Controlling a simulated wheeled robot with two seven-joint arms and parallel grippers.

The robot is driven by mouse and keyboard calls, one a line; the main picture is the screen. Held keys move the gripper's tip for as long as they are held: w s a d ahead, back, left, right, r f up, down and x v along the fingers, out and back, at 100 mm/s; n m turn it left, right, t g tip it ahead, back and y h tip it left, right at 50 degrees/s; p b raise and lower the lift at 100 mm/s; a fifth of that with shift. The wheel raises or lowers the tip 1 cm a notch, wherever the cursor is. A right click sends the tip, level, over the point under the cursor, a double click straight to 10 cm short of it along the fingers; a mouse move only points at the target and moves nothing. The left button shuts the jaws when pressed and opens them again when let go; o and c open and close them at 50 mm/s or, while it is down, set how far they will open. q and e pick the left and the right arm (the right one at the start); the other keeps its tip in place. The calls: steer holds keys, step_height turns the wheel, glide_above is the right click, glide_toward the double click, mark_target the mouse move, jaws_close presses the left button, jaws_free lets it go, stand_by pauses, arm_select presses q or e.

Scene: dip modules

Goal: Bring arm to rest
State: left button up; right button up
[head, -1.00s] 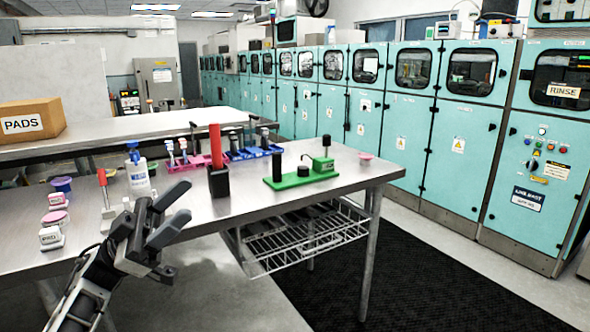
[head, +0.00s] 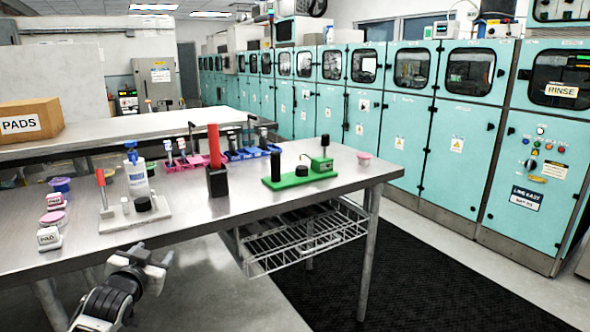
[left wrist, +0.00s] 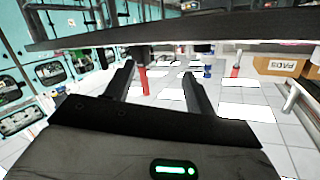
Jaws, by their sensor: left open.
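My left gripper (head: 150,262) is low at the front of the steel table (head: 260,213), just below the table's front edge in the head view. Its fingers are apart and it holds nothing. In the left wrist view the two dark fingers of the left gripper (left wrist: 160,75) stand apart with nothing between them, and a dark table edge (left wrist: 170,40) crosses above. My right gripper is in neither view.
On the table stand a grey plate fixture with a red handle (head: 101,180), a white bottle (head: 137,175), a black holder with a red bar (head: 217,180) and a green fixture (head: 300,180). A wire shelf (head: 305,240) hangs below. Open floor lies in front.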

arm_select(q)
steer(key=s+d+f+g+h, duration=0.25)
steer(key=s+d+f, duration=0.65)
steer(key=s+f, duration=0.45)
steer(key=s+d+f+g, duration=0.1)
steer(key=s+d, duration=0.1)
steer(key=s, duration=0.5)
steer(key=s+d+f+g+h, duration=0.1)
steer(key=s+d+f, duration=0.1)
steer(key=s, duration=0.5)
steer(key=s+d+f+g+h, duration=0.1)
steer(key=s+d+f, duration=0.1)
steer(key=s+d, duration=0.2)
steer(key=s, duration=0.3)
steer(key=shift+s+d+f, duration=0.15)
steer(key=shift+s+f, duration=0.1)
